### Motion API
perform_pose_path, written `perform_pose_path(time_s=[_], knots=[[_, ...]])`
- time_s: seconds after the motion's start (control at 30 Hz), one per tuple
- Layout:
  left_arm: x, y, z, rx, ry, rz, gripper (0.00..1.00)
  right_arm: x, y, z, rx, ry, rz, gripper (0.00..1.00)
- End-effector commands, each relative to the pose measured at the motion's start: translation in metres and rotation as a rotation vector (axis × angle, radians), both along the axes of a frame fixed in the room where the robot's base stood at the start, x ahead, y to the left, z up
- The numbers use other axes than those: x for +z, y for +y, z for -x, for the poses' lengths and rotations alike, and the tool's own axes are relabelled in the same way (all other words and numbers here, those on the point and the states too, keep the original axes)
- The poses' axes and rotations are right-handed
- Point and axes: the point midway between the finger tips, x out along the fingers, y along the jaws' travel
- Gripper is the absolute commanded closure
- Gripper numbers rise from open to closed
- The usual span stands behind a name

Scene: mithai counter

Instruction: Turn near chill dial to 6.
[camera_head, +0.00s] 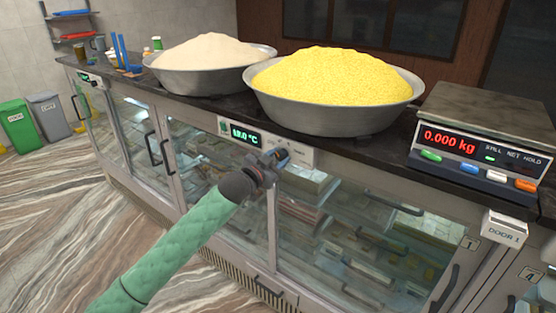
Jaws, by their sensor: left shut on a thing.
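The near chill dial (283,154) sits on the front panel of the counter, right of a green-lit display (245,135) that reads about 18.0 °C. My left gripper (275,158) is at the dial, shut on it. The gripper's fingers cover most of the dial, so its pointer and the number it is set to cannot be read. My green-sleeved left arm reaches up from the lower left. My right gripper is not in view.
Glass doors with handles (165,152) lie below the panel. On the dark counter top stand a bowl of yellow grains (330,115), a bowl of pale powder (195,82) and a scale (470,145) reading 0.000 kg. Bins (48,115) stand at far left; the patterned floor there is clear.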

Motion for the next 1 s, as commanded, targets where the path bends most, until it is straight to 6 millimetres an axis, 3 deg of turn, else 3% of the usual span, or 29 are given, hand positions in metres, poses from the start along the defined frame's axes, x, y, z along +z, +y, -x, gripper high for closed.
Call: perform_pose_path(time_s=[0.5,1.0], knots=[[0.001,0.001,-0.001,0.0,-0.29,-0.4,0.89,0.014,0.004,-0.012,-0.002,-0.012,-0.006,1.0],[0.002,0.001,-0.001,-0.001,-0.525,-0.721,0.89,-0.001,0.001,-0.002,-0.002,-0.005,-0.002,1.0]])
